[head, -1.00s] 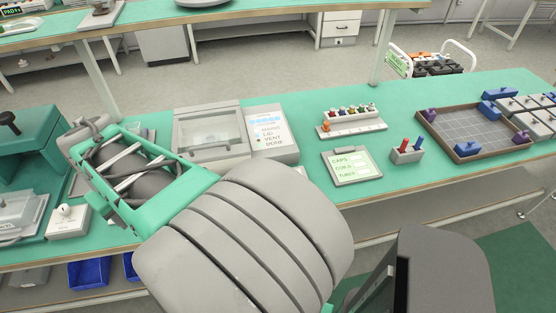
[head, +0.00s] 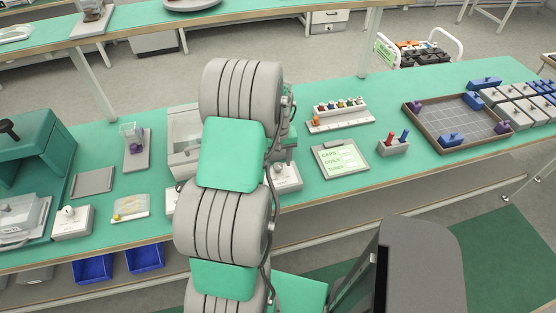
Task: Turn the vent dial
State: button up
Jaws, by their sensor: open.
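A white box with a small round knob (head: 285,173) stands at the bench's front edge, just right of my arm and partly covered by it. Another white box with a round knob (head: 68,217) stands further left at the front edge. I cannot tell from the labels which knob is the vent dial. The grey chamber unit with a clear lid (head: 184,142) is mostly hidden behind my arm, and its status panel is covered.
On the green bench (head: 340,205) stand a tube rack (head: 338,116), a clipboard (head: 341,158), a holder with red and blue pegs (head: 394,144) and a brown-rimmed tray (head: 410,108). At left are a flat grey plate (head: 94,181) and a teal machine (head: 30,150).

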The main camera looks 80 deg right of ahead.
jog(key=shift+f, duration=0.55)
grip_shut()
